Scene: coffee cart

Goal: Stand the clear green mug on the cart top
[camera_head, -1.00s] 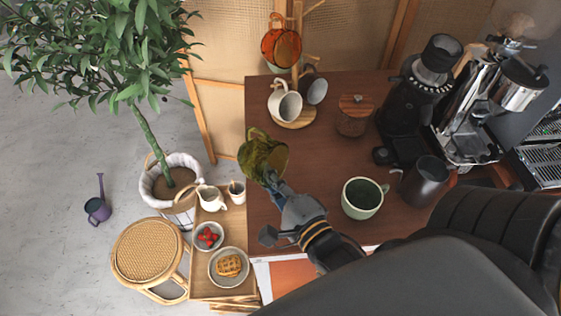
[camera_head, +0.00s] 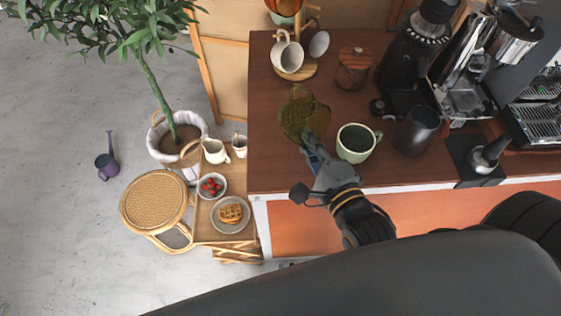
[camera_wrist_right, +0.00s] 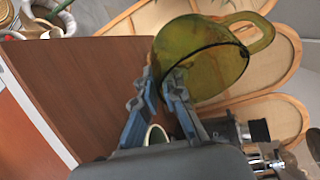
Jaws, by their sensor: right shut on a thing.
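The clear green mug (camera_head: 303,117), see-through olive green, is held by my right gripper (camera_head: 312,141) over the left part of the brown cart top (camera_head: 272,160). In the right wrist view the mug (camera_wrist_right: 205,62) sits at the fingertips (camera_wrist_right: 163,84), its rim toward the fingers and its handle pointing away to the upper right. The fingers are shut on the rim side. The mug looks tilted; I cannot tell its exact height above the cart top. My left gripper is not in view.
A pale green cup (camera_head: 356,143) stands just right of my gripper, with a dark pitcher (camera_head: 416,131) beyond it. A wooden-lidded jar (camera_head: 354,68) and a mug tree with cups (camera_head: 288,56) stand behind. The left strip of the cart top is clear.

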